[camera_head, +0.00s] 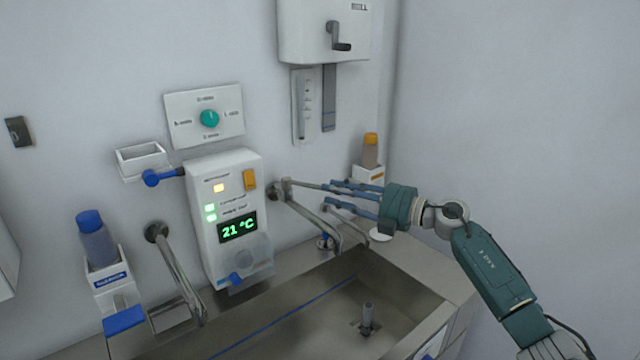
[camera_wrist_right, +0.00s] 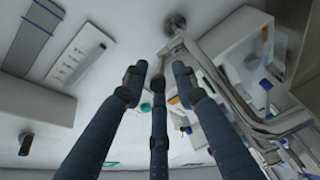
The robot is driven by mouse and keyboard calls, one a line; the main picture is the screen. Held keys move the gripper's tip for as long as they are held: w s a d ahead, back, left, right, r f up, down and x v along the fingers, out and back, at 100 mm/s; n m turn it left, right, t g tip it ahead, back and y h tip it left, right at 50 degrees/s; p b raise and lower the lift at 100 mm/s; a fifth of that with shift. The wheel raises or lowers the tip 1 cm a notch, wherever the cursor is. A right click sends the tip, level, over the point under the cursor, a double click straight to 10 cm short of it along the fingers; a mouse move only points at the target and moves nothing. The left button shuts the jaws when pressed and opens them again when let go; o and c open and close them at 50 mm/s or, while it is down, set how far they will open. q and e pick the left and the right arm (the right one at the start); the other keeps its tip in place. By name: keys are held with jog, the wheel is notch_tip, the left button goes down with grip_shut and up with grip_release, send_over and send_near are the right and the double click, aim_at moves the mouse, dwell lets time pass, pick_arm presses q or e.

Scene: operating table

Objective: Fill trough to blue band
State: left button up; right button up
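The steel trough (camera_head: 290,335) is at the bottom of the head view, with a blue band (camera_head: 285,315) along its inner back wall. A short upright grey post (camera_head: 367,318) stands on its floor; I cannot make out a water surface. A wall tap (camera_head: 287,190) with a long bent spout is above the trough's back right; it also shows in the right wrist view (camera_wrist_right: 177,25). My right gripper (camera_head: 332,192) has its fingers spread and pointing left beside the tap's arm, with contact unclear. The right wrist view shows the fingers apart and empty (camera_wrist_right: 156,90). My left gripper is out of view.
A white control box (camera_head: 226,185) reading 21 °C hangs behind the trough. A second spout (camera_head: 178,265) is at left. A blue-capped bottle (camera_head: 96,240) and an orange-capped bottle (camera_head: 370,150) sit in wall holders. A dispenser (camera_head: 325,28) hangs above. Free room lies right of the trough.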

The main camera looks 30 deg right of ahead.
jog(key=p+x, duration=0.1)
jog(key=x, duration=0.3)
jog(key=shift+s+a+r, duration=0.1)
jog(key=c, duration=0.7)
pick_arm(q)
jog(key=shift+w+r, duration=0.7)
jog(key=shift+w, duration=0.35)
pick_arm(e)
grip_shut()
